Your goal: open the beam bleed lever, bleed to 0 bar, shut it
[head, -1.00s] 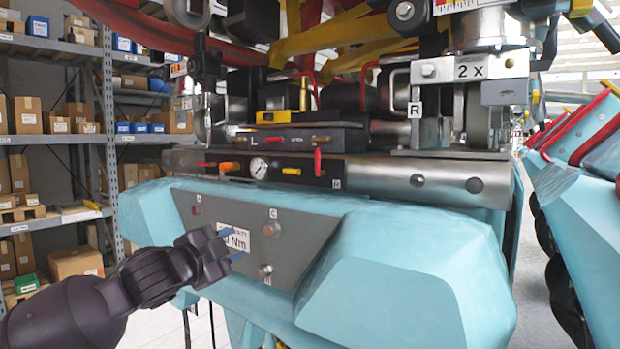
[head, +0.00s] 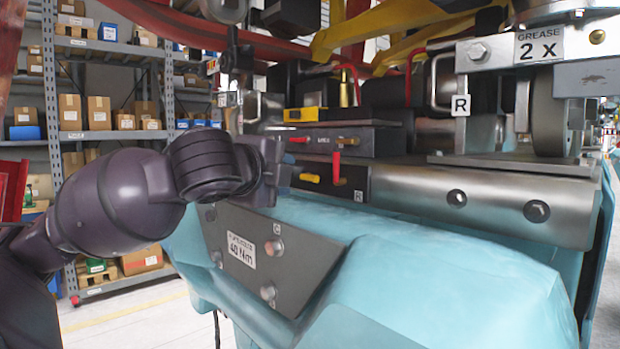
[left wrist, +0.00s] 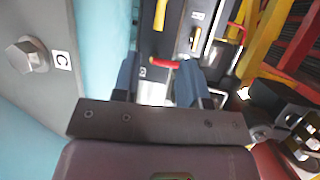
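My left gripper (head: 268,178) is in front of the beam's valve panel in the head view. In the left wrist view its two blue-grey fingers (left wrist: 158,84) are apart, with nothing gripped. A red lever (left wrist: 164,64) shows between and beyond the fingertips. A red lever (head: 337,166) also stands upright on the panel in the head view, above a tag R. A yellow lever (head: 309,178) lies level to its left; a yellow lever (left wrist: 160,14) shows in the wrist view too. I cannot tell which lever is the bleed. The pressure gauge is hidden now behind my gripper.
A dark upper block (head: 345,142) carries a red and an orange lever. Below the beam (head: 455,195) is a turquoise shell (head: 400,255) with a grey plate (head: 245,250) marked 40 Nm. Bolts and a red pipe are near the gripper in the wrist view.

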